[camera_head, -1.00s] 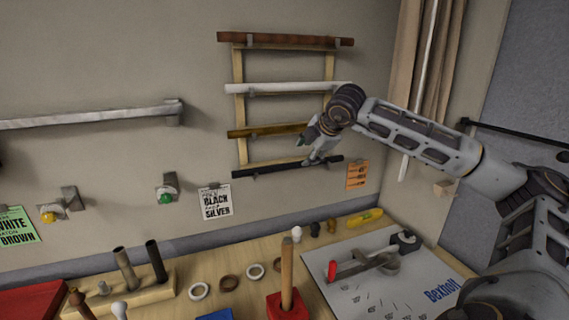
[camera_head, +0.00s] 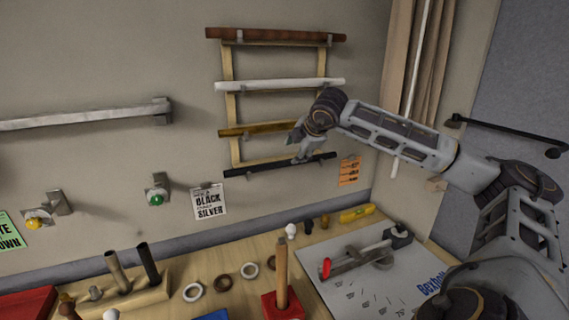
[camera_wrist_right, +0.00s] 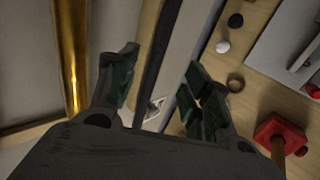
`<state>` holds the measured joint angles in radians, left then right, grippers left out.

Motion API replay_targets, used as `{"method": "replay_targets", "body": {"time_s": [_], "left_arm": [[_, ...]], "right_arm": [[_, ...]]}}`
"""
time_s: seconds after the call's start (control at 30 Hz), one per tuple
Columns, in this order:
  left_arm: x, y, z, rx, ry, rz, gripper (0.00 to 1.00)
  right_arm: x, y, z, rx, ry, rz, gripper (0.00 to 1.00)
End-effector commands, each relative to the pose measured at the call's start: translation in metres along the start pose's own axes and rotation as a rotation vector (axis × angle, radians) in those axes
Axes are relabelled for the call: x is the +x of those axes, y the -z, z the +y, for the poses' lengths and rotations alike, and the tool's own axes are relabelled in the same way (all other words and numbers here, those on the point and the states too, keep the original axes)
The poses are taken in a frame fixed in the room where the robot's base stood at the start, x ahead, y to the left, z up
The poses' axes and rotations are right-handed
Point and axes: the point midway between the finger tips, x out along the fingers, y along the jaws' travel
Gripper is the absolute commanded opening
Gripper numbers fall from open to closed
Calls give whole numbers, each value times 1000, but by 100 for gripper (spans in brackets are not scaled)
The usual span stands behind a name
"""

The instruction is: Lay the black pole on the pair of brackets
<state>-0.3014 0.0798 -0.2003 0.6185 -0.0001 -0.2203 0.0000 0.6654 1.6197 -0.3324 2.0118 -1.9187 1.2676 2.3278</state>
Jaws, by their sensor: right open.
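The black pole (camera_head: 262,167) lies on the lowest level of the wooden wall rack (camera_head: 236,110), tilted slightly in the head view. My right gripper (camera_head: 302,152) is at the right part of this pole. In the right wrist view the black pole (camera_wrist_right: 153,75) runs between the two open fingers of my right gripper (camera_wrist_right: 161,62); contact cannot be told. A wall bracket with a yellow knob (camera_head: 35,223) and one with a green knob (camera_head: 156,197) sit below the silver pole (camera_head: 80,117), with no pole across them. My left gripper is not in view.
Brown (camera_head: 275,36), white (camera_head: 280,85) and gold (camera_head: 250,131) poles lie above on the rack. A sign reading black and silver (camera_head: 209,202) hangs on the wall. The table below holds a peg block (camera_head: 130,298), rings, a red base (camera_head: 282,305) and a white board (camera_head: 350,290).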

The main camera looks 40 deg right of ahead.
Motion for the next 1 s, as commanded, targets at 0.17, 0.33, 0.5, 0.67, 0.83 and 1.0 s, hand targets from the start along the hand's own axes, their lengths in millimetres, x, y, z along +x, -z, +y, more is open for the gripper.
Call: {"method": "replay_targets", "body": {"time_s": [0.17, 0.33, 0.5, 0.67, 0.83, 1.0], "left_arm": [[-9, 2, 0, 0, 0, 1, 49], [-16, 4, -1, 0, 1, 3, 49], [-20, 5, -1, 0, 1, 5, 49], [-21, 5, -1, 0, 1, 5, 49], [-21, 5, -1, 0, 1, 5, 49], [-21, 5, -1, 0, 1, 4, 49]], "right_arm": [[19, 1, 1, 1, 3, 3, 49], [36, 1, 1, 1, 1, 2, 49], [50, 1, 1, 0, 1, 1, 49], [56, 1, 0, 0, 1, 1, 49], [57, 1, 0, 0, 0, 1, 49], [57, 1, 0, 0, 1, 1, 49]]}}
